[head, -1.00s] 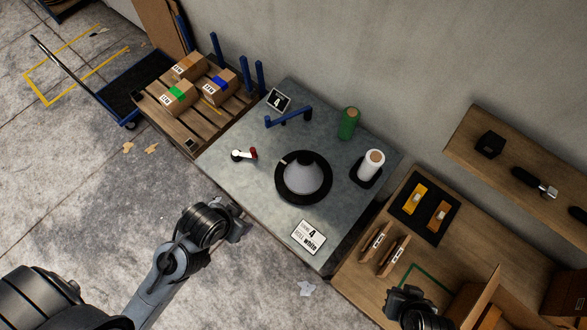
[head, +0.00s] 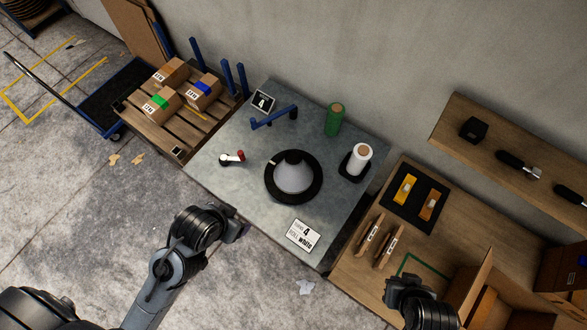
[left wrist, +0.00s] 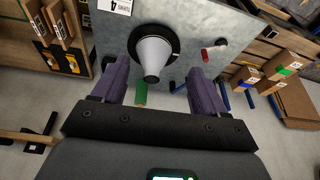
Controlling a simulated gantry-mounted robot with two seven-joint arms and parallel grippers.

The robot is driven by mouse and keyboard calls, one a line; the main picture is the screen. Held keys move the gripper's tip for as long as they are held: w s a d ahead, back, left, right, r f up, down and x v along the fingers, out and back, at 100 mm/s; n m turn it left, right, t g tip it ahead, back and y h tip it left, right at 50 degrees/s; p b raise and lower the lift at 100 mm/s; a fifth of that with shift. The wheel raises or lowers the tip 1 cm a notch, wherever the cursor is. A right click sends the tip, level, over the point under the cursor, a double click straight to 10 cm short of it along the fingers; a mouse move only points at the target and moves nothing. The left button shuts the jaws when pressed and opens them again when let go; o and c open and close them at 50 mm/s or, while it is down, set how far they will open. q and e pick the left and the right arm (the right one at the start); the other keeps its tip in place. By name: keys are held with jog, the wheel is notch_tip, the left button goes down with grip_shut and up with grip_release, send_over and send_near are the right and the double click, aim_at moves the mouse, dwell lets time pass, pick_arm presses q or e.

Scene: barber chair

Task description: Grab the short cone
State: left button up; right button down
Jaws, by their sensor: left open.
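The short grey cone (head: 293,175) stands on a round black base (head: 270,190) in the middle of the grey table. It also shows in the left wrist view (left wrist: 154,57), beyond and between my left fingers. My left gripper (head: 243,228) is at the table's near edge, below and left of the cone. In the left wrist view its two purple-grey fingers (left wrist: 158,85) are wide apart with nothing held. My right gripper (head: 403,287) is at the lower right by the wooden bench; its fingers are too dark to make out.
On the table (head: 228,190) are a green roll (head: 334,120), a white roll (head: 359,160), a blue bracket (head: 275,118), a small red-and-white item (head: 232,158) and a white sign (head: 303,235). A pallet (head: 150,125) with boxes stands left. A wooden bench (head: 350,260) stands right.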

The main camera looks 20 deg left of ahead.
pick_arm(q)
jog(key=o, duration=0.3)
